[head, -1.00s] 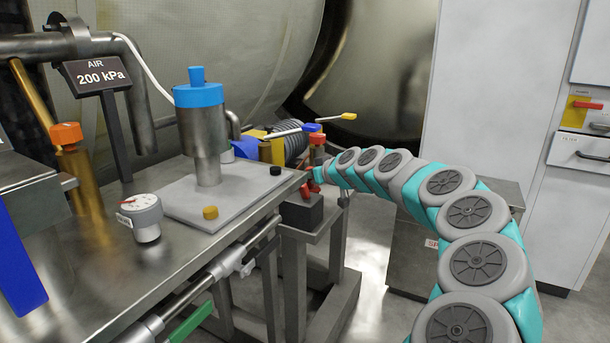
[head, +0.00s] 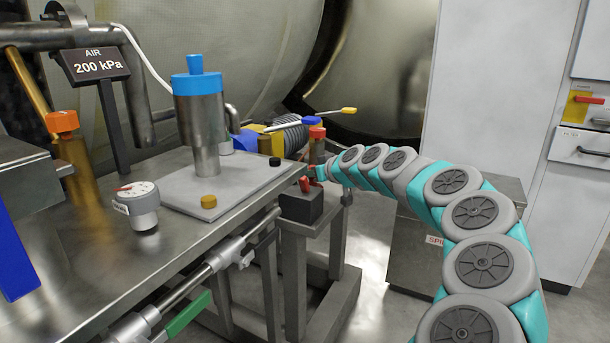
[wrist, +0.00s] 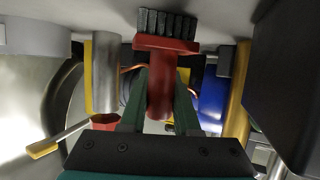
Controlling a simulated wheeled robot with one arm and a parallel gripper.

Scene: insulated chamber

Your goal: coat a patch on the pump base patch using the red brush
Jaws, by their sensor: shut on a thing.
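My gripper (wrist: 160,118) is shut on the red brush (wrist: 162,82) in the wrist view. The brush handle is between the two green fingers, and its dark bristles point to the top of the picture, close to a pale surface. I cannot tell whether they touch it. In the head view my gripper (head: 318,172) is just past the right corner of the pump's pale base plate (head: 235,187). The brush is hard to make out there. The pump (head: 203,130), a metal cylinder with a blue top, stands upright on the plate. No separate coated patch can be made out.
A gauge (head: 138,203) stands on the steel table (head: 105,262) left of the plate. A black block (head: 302,204) with a red part is below my gripper. Yellow- and blue-tipped rods (head: 325,116) are behind. A dark block (wrist: 292,85) fills the wrist view's right side.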

